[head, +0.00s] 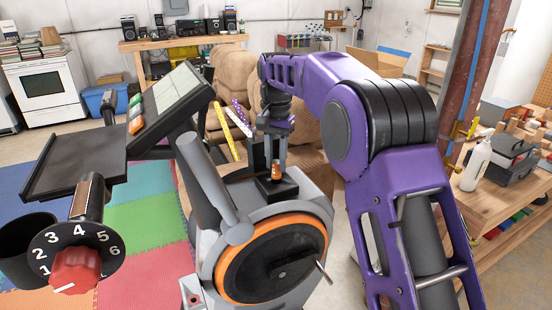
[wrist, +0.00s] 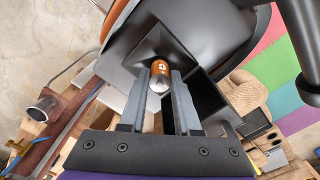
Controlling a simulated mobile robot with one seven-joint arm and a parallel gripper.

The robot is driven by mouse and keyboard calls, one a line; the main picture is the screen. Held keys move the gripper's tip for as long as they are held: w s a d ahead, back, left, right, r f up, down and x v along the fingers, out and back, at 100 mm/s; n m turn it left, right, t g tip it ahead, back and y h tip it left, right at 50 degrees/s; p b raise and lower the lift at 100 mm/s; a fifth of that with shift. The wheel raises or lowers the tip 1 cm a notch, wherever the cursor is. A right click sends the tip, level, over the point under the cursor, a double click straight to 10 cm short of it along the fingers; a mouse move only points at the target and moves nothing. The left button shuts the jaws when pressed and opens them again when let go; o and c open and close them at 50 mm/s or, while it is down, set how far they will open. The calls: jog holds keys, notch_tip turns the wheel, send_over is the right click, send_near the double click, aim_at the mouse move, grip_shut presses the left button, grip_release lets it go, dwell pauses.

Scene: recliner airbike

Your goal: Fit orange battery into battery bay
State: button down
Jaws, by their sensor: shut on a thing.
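An orange battery (head: 276,172) with a silver end is between the fingers of my gripper (head: 275,155). In the wrist view, the battery (wrist: 159,67) is between the fingertips of my gripper (wrist: 160,80), silver end toward the camera. My gripper is shut on it, pointing down. The battery is upright over the black battery bay housing (head: 283,190) on top of the exercise bike. The black housing also shows in the wrist view (wrist: 140,56), around the battery's far end. That end is hidden, so I cannot tell whether it is seated or just above.
The bike's grey body and orange-rimmed wheel (head: 272,262) are below the housing. A grey post and a screen (head: 170,98) stand to the left. In the wrist view, an open black compartment (wrist: 207,100) is beside the right finger. A recliner (head: 235,80) is behind.

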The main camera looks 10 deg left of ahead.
aim_at(276, 161)
jog(key=shift+f+b, duration=0.55)
jog(key=shift+f, duration=1.1)
jog(key=c, duration=0.5)
grip_release()
jog(key=shift+c, duration=0.2)
notch_tip(276, 161, up, 17)
jog(key=p, duration=0.2)
jog(key=shift+r, duration=0.2)
dwell(0.4)
